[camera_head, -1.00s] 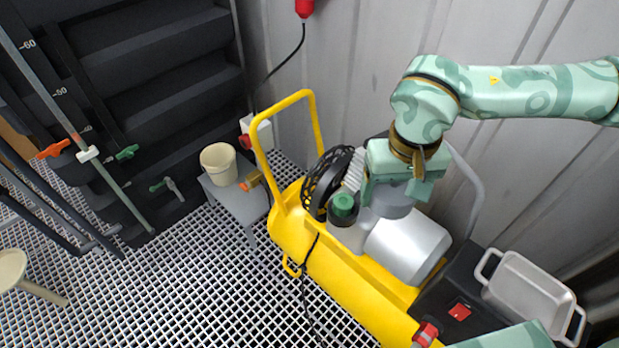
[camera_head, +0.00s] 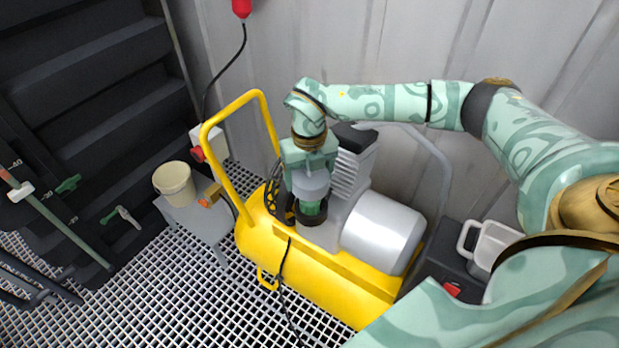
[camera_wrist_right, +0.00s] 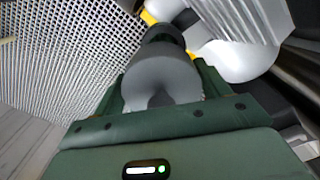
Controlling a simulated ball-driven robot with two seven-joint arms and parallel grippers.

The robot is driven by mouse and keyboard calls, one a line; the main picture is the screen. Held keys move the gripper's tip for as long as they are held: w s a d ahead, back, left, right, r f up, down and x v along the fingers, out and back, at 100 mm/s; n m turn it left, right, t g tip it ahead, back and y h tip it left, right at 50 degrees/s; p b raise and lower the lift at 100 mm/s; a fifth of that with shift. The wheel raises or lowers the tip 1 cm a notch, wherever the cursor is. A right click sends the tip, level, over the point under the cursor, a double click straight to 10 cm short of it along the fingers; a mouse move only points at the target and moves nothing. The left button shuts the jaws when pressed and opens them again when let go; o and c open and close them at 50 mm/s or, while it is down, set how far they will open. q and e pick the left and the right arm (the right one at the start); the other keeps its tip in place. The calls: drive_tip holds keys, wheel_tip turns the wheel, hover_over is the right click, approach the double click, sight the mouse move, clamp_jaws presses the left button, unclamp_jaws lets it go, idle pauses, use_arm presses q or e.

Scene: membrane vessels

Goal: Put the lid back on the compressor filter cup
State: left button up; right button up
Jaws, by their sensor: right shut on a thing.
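My right gripper (camera_head: 310,178) is shut on the grey round lid (camera_head: 312,188). I cannot tell whether the lid touches the cup. My left gripper is not in view.
The yellow compressor tank (camera_head: 310,280) has a tall yellow handle (camera_head: 223,165) left of the cup. A silver motor (camera_head: 382,233) and finned block (camera_head: 350,172) stand close on the right. A cream bucket (camera_head: 174,184) sits on a grey stand at left.

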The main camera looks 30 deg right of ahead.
drive_tip(key=shift+w+d+f+m, duration=0.1)
drive_tip(key=shift+d+f+m, duration=0.3)
drive_tip(key=shift+m, duration=0.5)
drive_tip(key=shift+f, duration=0.3)
wheel_tip(320, 180, down, 4)
drive_tip(key=b, duration=0.4)
drive_tip(key=shift+a, duration=0.1)
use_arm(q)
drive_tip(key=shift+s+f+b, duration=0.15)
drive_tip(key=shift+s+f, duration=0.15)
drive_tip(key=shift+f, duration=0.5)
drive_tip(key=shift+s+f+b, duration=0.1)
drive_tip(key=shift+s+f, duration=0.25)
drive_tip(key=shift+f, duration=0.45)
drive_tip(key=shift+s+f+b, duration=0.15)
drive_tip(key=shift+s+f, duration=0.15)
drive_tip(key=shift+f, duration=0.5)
use_arm(e)
drive_tip(key=shift+f, duration=0.95)
use_arm(q)
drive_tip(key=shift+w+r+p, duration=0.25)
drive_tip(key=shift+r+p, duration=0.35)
drive_tip(key=shift+p, duration=0.05)
use_arm(e)
drive_tip(key=shift+r, duration=0.1)
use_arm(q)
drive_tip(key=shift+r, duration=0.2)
use_arm(e)
drive_tip(key=shift+f, duration=0.2)
